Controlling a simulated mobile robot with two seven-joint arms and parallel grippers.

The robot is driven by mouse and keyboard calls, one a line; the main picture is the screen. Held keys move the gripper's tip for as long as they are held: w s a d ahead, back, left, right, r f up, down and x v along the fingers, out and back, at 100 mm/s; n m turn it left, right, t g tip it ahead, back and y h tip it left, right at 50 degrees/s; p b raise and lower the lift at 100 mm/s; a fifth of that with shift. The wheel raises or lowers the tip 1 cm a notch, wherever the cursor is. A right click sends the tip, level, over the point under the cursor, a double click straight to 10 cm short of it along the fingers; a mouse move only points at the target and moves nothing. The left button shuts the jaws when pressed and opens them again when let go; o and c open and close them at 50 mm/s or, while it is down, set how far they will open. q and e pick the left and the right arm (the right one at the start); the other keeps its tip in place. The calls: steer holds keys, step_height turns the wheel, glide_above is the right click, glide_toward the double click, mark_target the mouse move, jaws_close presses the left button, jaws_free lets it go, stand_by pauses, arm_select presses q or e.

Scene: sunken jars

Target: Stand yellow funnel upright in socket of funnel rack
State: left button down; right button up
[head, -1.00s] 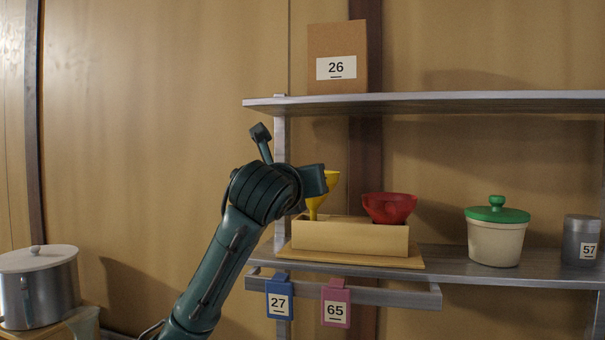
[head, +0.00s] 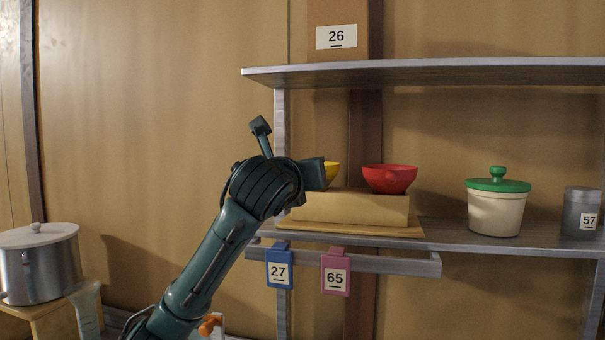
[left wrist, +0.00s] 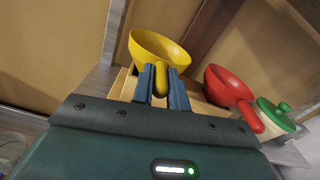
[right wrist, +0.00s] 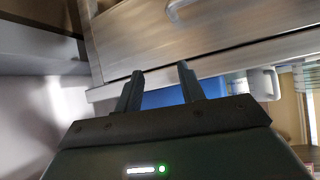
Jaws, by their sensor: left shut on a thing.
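The yellow funnel (head: 333,170) is at the left end of the pale wooden funnel rack (head: 350,209), mostly hidden behind my left gripper (head: 318,174). A red funnel (head: 389,179) stands bowl-up at the right side of the rack. My right gripper (right wrist: 160,88) is open and empty, away from the rack.
The rack sits on a thin board on the lower shelf (head: 445,236), with an upper shelf (head: 430,73) above. A green-lidded jar (head: 497,208) and a grey canister (head: 580,212) stand to the right. Blue (head: 279,270) and pink tags (head: 335,272) hang from the front rail.

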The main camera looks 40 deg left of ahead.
arm_select(q)
steer(key=shift+f, duration=0.2)
steer(key=c, duration=1.8)
jaws_free()
steer(key=shift+f, duration=0.1)
steer(key=shift+c, duration=0.2)
steer(key=o, duration=0.5)
arm_select(e)
steer(key=shift+w+r, duration=0.1)
steer(key=shift+w, duration=0.2)
arm_select(q)
steer(key=shift+o, duration=0.2)
steer(key=shift+s, duration=0.1)
steer(key=v, duration=1.2)
step_height(320, 180, up, 6)
steer(key=p, duration=0.4)
steer(key=shift+s+d, duration=0.3)
steer(key=shift+s, duration=0.15)
arm_select(e)
steer(key=shift+s+a+r, duration=0.1)
steer(key=shift+r, duration=2.2)
